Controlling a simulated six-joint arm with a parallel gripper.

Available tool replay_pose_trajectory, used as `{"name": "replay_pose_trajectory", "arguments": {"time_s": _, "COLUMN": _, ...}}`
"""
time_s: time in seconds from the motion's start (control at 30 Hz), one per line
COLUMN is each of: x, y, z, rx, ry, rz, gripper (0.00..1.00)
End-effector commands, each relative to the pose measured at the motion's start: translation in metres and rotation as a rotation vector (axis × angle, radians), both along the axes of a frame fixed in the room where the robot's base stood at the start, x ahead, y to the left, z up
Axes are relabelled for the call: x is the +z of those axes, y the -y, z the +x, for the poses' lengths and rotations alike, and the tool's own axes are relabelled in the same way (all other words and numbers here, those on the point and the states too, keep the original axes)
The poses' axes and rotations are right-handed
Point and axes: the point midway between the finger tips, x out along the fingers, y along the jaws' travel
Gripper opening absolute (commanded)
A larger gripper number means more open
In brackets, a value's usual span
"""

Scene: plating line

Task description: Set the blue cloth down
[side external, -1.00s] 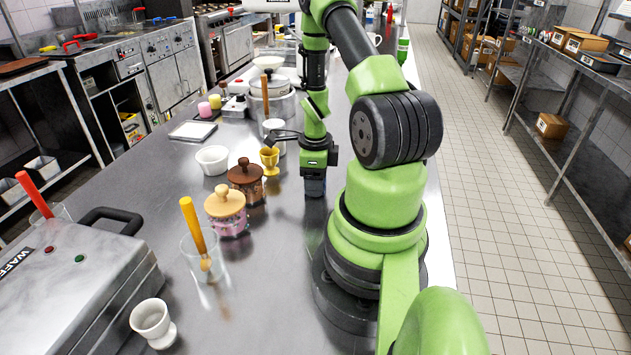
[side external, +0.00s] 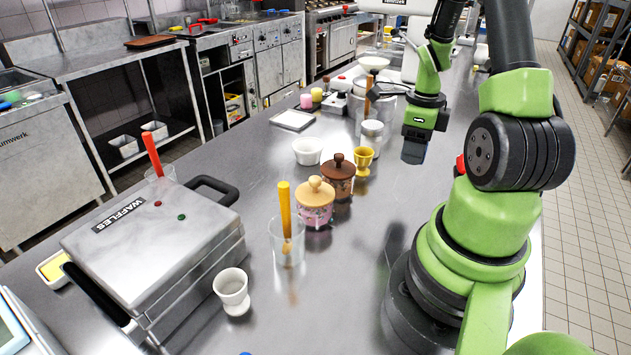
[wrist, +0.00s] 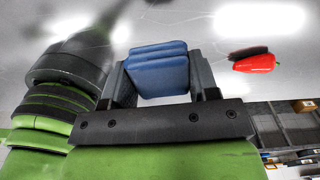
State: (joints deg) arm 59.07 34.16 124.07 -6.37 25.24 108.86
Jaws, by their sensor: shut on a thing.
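In the wrist view the blue cloth (wrist: 157,72), a folded pad of layers, sits between the two dark fingers of my gripper, which is shut on it. In the side view my gripper (side external: 413,153) points down above the steel counter (side external: 345,265), to the right of the yellow egg cup. The cloth can hardly be told from the dark fingers there. A dark reflection or shadow shows on the counter below, and the gripper seems clear of the surface.
A red pepper (wrist: 254,64) lies beside the gripper in the wrist view. The waffle iron (side external: 150,245) is front left.

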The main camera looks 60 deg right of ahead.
Motion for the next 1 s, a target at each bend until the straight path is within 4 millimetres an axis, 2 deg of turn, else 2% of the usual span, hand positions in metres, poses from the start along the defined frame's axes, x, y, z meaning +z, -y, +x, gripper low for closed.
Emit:
{"name": "replay_pose_trajectory", "arguments": {"time_s": 0.33, "x": 0.050, "y": 0.001, "z": 0.000, "rx": 0.000, "ry": 0.004, "rz": -0.006, "gripper": 0.32}}
{"name": "replay_pose_trajectory", "arguments": {"time_s": 0.37, "x": 0.051, "y": 0.001, "z": 0.005, "rx": 0.015, "ry": 0.002, "rz": -0.004, "gripper": 0.32}}
{"name": "replay_pose_trajectory", "arguments": {"time_s": 0.57, "x": 0.049, "y": 0.000, "z": 0.048, "rx": 0.133, "ry": -0.001, "rz": -0.001, "gripper": 0.32}}
{"name": "replay_pose_trajectory", "arguments": {"time_s": 0.73, "x": 0.049, "y": -0.011, "z": 0.099, "rx": 0.269, "ry": -0.002, "rz": -0.001, "gripper": 0.32}}
{"name": "replay_pose_trajectory", "arguments": {"time_s": 0.87, "x": 0.049, "y": -0.034, "z": 0.149, "rx": 0.404, "ry": -0.001, "rz": -0.003, "gripper": 0.32}}
{"name": "replay_pose_trajectory", "arguments": {"time_s": 1.0, "x": 0.048, "y": -0.069, "z": 0.196, "rx": 0.540, "ry": -0.001, "rz": -0.002, "gripper": 0.32}}
